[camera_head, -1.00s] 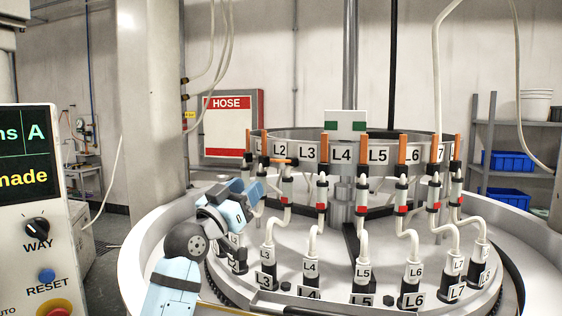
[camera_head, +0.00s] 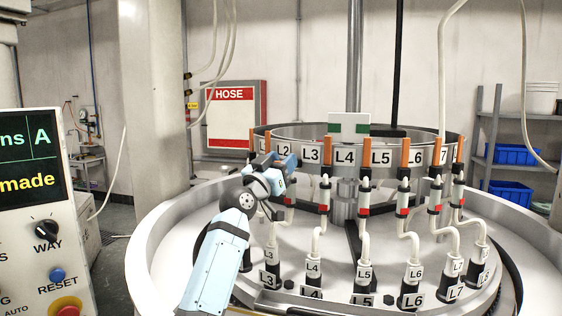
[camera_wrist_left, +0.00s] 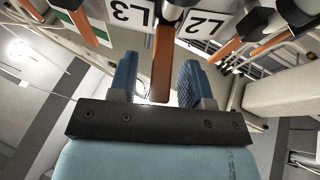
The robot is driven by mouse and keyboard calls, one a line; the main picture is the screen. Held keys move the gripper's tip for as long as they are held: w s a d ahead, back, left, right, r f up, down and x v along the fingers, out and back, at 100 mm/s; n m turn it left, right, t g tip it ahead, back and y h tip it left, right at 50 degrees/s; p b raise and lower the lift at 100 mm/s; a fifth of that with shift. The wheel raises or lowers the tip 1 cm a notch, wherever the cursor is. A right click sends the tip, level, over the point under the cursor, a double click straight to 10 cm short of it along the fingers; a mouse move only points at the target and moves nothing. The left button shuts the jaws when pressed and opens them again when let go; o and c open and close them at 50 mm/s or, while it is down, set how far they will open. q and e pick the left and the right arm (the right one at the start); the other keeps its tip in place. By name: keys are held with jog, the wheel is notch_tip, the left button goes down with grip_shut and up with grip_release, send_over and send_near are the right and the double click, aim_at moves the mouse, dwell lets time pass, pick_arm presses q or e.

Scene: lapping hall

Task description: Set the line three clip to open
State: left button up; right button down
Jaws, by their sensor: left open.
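My left gripper (camera_head: 287,163) is at the ring's near left side, by the L3 label (camera_head: 310,153). In the left wrist view its two blue fingers (camera_wrist_left: 158,78) are open. One orange lever (camera_wrist_left: 162,62) lies between them, with a gap to each finger. The upside-down L3 label (camera_wrist_left: 131,12) and L2 label (camera_wrist_left: 203,24) flank it. In the head view the gripper hides this lever and most of its clip. The line three hose fitting (camera_head: 270,263) stands below. My right gripper is not in view.
Neighbouring orange levers stand close by, one upright to the right (camera_head: 325,156) and another in the left wrist view (camera_wrist_left: 272,41). White hoses rise from the round plate below the ring (camera_head: 400,133). A control panel (camera_head: 45,215) stands at the far left.

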pick_arm(q)
jog(key=shift+c, duration=0.3)
grip_shut()
jog(key=shift+r, duration=0.1)
